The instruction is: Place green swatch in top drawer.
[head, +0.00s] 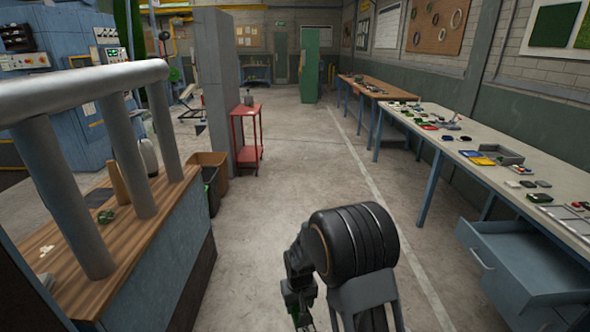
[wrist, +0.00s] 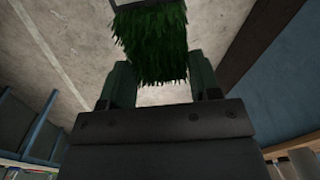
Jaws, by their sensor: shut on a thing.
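My gripper (wrist: 162,82) is shut on the green swatch (wrist: 150,40), a piece of dark green turf that sticks out beyond the fingers in the wrist view. In the head view my gripper (head: 303,312) is low in the middle, over the floor, and only a little green shows at its end. A blue-grey drawer (head: 492,268) stands pulled open under the long bench at the right. It is apart from my gripper, to its right. Part of its inside shows; whether another drawer lies below it is cut off by the frame.
The long bench (head: 560,183) at the right carries several small items and a grey tray (head: 503,153). A wooden counter (head: 150,240) with a thick pale rail (head: 90,85) stands at the left. A red side table (head: 250,135) stands farther back. The floor aisle (head: 300,160) between is clear.

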